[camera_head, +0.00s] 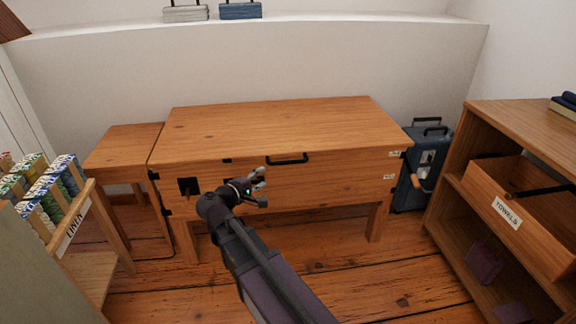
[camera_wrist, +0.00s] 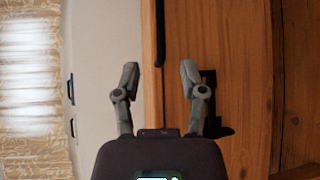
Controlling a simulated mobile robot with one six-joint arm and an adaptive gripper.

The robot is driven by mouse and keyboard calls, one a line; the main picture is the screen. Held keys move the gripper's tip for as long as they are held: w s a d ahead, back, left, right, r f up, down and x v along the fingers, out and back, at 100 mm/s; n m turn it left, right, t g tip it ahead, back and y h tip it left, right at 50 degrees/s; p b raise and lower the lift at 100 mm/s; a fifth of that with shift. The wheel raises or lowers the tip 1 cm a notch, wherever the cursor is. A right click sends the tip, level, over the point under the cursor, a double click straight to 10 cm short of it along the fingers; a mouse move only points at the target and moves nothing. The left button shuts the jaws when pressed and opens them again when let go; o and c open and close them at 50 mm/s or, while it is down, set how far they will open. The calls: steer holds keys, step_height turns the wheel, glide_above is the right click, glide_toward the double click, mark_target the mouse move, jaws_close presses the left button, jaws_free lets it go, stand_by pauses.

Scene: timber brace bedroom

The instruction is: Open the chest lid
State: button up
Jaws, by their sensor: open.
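The wooden chest (camera_head: 330,185) stands on legs against the back wall. Its lid (camera_head: 270,125) is flat and looks shut. A black bar handle (camera_head: 287,160) is on the front near the lid edge; it also shows in the wrist view as a dark bar (camera_wrist: 159,30). My gripper (camera_head: 262,186) is in front of the chest, below and slightly left of the handle. In the wrist view my gripper's two fingers (camera_wrist: 160,78) are spread with nothing between them, and the handle lies ahead, roughly in line with the gap. Contact with the chest is not visible.
A small wooden side table (camera_head: 125,145) adjoins the chest's left. A rack of patterned linens (camera_head: 45,195) is at left. A blue suitcase (camera_head: 425,165) stands at right, beside a shelf with a pulled-out towels drawer (camera_head: 515,225). Floor in front of the chest is clear.

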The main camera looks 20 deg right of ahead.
mark_target(286, 163)
steer(key=shift+d, duration=0.1)
steer(key=shift+b+x, duration=0.95)
steer(key=shift+x, duration=5.95)
steer(key=shift+r, duration=0.1)
jaws_close()
